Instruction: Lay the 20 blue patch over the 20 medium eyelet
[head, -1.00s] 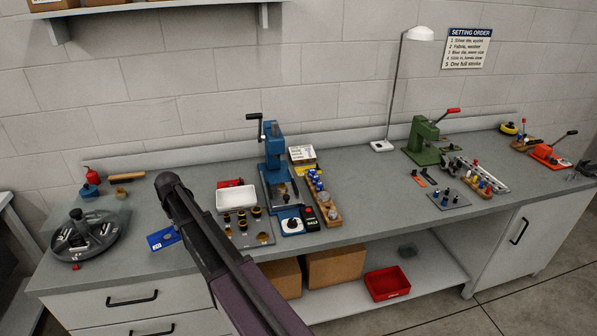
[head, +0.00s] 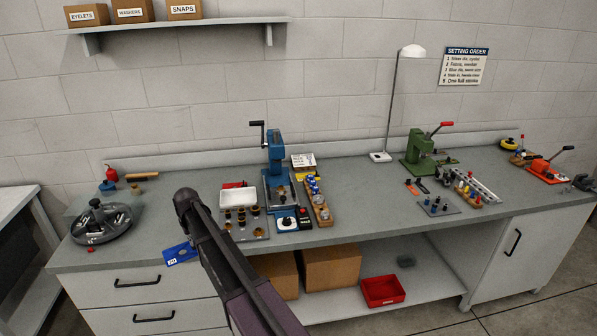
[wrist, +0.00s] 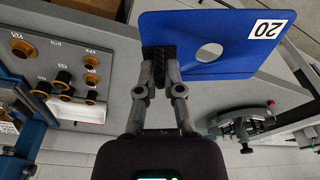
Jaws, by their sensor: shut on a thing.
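The blue patch (wrist: 225,40) is a flat blue sheet with a round hole and a white label reading 20. My gripper (wrist: 158,58) is shut on its edge in the wrist view. In the head view the patch (head: 180,254) shows at the bench's front edge, left of my arm, which hides the fingers. The grey eyelet board (head: 258,233) is to the right of the patch, apart from it. It carries several brass and dark eyelets (wrist: 22,47) in different sizes. Their labels are too small to tell which is the 20 medium one.
A blue press (head: 276,165) stands behind and right of the board, with a white tray (head: 238,197) beside it. A round grey carousel (head: 103,222) is at the left. A green press (head: 419,148) stands further right.

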